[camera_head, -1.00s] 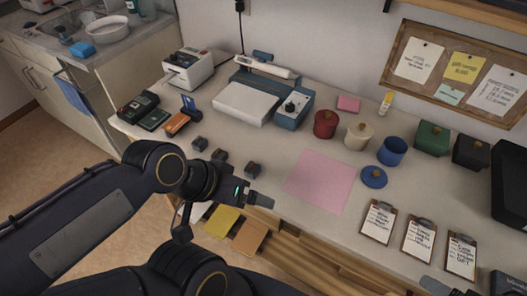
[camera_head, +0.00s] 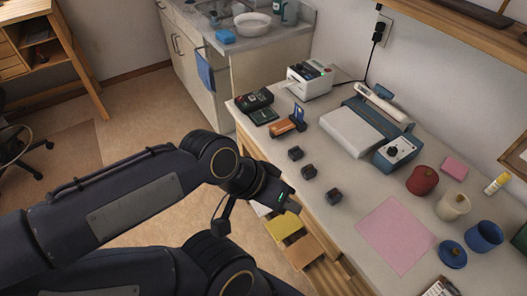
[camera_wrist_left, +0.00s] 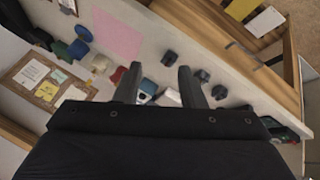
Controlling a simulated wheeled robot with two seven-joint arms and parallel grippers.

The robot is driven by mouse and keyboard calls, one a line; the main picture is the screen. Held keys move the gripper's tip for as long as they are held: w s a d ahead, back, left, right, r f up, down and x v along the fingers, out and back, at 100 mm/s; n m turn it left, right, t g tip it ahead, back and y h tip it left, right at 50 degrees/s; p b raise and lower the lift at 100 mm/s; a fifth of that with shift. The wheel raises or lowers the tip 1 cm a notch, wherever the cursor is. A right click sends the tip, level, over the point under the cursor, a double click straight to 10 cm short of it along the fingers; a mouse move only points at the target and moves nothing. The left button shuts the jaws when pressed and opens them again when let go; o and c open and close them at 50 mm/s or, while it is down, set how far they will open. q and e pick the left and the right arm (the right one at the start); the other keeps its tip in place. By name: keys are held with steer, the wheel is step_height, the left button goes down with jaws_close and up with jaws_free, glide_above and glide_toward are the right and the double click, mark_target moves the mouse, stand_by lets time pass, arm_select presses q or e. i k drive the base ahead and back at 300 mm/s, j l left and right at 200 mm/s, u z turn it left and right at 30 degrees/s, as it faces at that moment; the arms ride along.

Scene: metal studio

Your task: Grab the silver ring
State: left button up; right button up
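I cannot make out a silver ring in either view. Three small dark boxes stand in a row near the table's front edge: one (camera_head: 295,153), a second (camera_head: 309,171) and a third (camera_head: 334,195). They also show in the left wrist view as a box (camera_wrist_left: 171,57), another box (camera_wrist_left: 203,75) and a last box (camera_wrist_left: 219,92). What they hold is too small to tell. My left gripper (camera_head: 291,206) is by the table's front edge, left of the third box. Its fingers (camera_wrist_left: 159,84) are apart with nothing between them. My right gripper is out of view.
A pink sheet (camera_head: 396,235) lies right of the boxes. A scale (camera_head: 352,131), a label printer (camera_head: 310,80), a red pot (camera_head: 422,180), a cream pot (camera_head: 453,206) and a blue pot (camera_head: 484,237) stand behind. Open drawers (camera_head: 300,252) show below the front edge.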

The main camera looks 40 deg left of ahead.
mark_target(295, 154)
steer(key=u, duration=1.2)
steer(key=i+j+u, duration=0.6)
steer(key=k+l, duration=0.05)
steer(key=l, duration=0.05)
